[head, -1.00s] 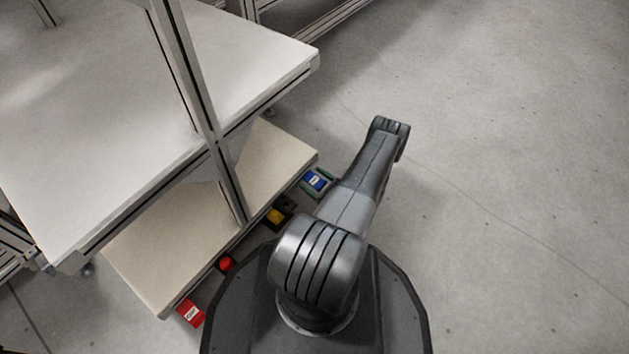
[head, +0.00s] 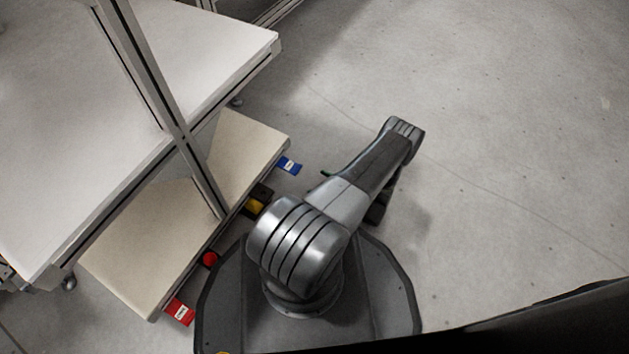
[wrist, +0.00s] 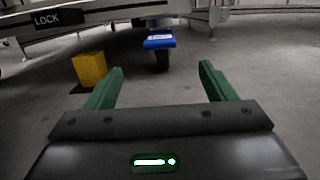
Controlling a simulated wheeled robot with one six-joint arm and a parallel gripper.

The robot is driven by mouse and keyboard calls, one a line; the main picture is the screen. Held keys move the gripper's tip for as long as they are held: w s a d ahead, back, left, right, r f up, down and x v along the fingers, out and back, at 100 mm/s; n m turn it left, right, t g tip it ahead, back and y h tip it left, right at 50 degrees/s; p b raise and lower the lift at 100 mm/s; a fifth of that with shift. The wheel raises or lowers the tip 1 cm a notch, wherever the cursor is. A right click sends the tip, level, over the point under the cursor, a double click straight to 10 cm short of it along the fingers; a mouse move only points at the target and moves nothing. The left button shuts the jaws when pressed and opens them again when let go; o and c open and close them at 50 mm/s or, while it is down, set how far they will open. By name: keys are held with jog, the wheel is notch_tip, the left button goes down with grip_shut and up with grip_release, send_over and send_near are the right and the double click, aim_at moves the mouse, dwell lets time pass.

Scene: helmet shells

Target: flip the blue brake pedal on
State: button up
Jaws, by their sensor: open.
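The blue brake pedal (head: 289,166) juts out from the far right end of the low shelf in the head view, with a white label on it. In the wrist view the blue pedal (wrist: 160,41) stands ahead, on a dark stem, a little above and between the fingertips. My gripper (wrist: 161,78) has two green fingers spread apart with nothing between them. It is short of the pedal and not touching it. In the head view the gripper is mostly hidden by my arm; only a sliver of green shows.
A yellow block (head: 257,206) sits left of the pedal along the shelf edge, also in the wrist view (wrist: 89,70). A red button (head: 210,259) and red pedal (head: 180,311) follow. A LOCK sign (wrist: 60,18) hangs upper left. Open floor (head: 500,150) lies right.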

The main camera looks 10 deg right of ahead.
aim_at(295, 169)
notch_tip(295, 169, up, 2)
jog(key=g+h+p, duration=0.1)
jog(key=p, duration=0.2)
jog(key=shift+r, duration=0.15)
jog(key=shift+a, duration=0.1)
jog(key=b+x, duration=0.1)
jog(key=x, duration=0.3)
jog(key=b+x, duration=0.1)
jog(key=x, duration=0.4)
jog(key=b+x, duration=0.1)
jog(key=x, duration=0.3)
jog(key=shift+w+a+f, duration=0.1)
jog(key=shift+w+f, duration=0.1)
jog(key=shift+f, duration=0.1)
jog(key=c, duration=1.3)
jog(key=shift+c, duration=0.2)
